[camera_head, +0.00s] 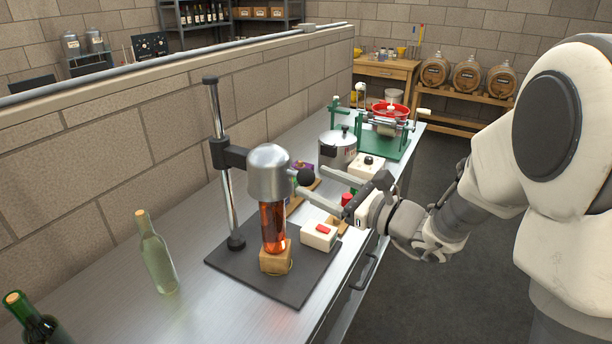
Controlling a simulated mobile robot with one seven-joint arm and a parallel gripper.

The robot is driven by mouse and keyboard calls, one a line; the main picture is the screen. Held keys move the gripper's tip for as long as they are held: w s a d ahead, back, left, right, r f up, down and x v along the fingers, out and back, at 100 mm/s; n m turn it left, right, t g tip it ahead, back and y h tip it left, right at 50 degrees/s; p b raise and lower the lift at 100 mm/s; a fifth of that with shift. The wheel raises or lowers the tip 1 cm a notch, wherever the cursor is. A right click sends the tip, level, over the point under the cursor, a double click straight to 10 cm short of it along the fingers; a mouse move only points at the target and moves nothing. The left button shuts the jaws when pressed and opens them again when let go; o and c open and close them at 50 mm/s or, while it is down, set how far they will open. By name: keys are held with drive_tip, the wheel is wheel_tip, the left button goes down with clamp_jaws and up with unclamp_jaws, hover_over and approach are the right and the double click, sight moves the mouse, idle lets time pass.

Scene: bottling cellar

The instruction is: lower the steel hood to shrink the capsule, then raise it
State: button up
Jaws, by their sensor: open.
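The steel hood (268,174) is a rounded metal cup carried by a black arm on an upright steel column (217,150). Below it a glowing orange-red bottle (272,228) stands upright in a wooden block (276,258). The bottle's top and any capsule on it are hidden by the hood.
A white box with a red switch (318,236) is on the dark base plate (230,266), below my gripper. A steel pot (338,148) and green-framed machine (385,136) stand behind. A clear bottle (155,255) and dark green bottle (35,322) stand left. A block wall (150,130) borders the bench.

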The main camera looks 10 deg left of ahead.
sight(313, 181)
drive_tip(key=shift+x, duration=1.9)
clamp_jaws()
